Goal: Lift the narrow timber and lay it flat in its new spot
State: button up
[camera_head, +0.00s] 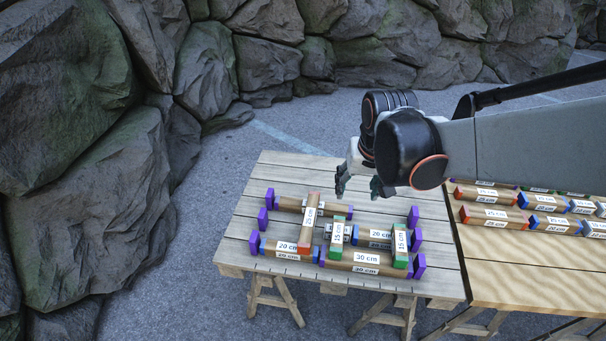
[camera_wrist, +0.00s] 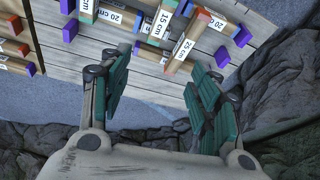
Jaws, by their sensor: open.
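Several square timbers with coloured ends and length labels lie stacked on the slatted table (camera_head: 235,262); I cannot tell which one is the narrow timber. A red-ended 25 cm timber (camera_head: 309,222) lies across others at the left. Green-ended 15 cm timbers lie crosswise at the middle (camera_head: 338,236) and the right (camera_head: 400,245). A 30 cm timber (camera_head: 365,259) lies along the front. My gripper (camera_head: 358,188) is open and empty, above the back of the stack. In the wrist view the 25 cm timber (camera_wrist: 187,42) shows beyond the spread fingers (camera_wrist: 160,80).
A second table (camera_head: 500,285) at the right holds rows of more labelled timbers (camera_head: 492,213). Purple end pieces (camera_head: 262,220) stand at the stack's left and right sides. The back left of the slatted table is bare. Rock walls (camera_head: 100,200) rise behind and left.

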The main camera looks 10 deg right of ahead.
jog(key=w+f+m+g+p, duration=0.1)
jog(key=w+f+g, duration=0.1)
jog(key=w+f, duration=0.45)
jog(key=g+p, duration=0.1)
jog(key=p, duration=0.1)
send_over(338, 233)
notch_tip(338, 233, down, 10)
jog(key=shift+m, duration=0.4)
jog(key=f+b, duration=0.3)
jog(key=f, duration=0.6)
jog(key=shift+d, duration=0.2)
jog(key=f+b, duration=0.3)
jog(key=f, duration=0.2)
jog(key=shift+a+f, duration=0.15)
jog(key=shift+a, duration=0.05)
jog(key=c, duration=1.2)
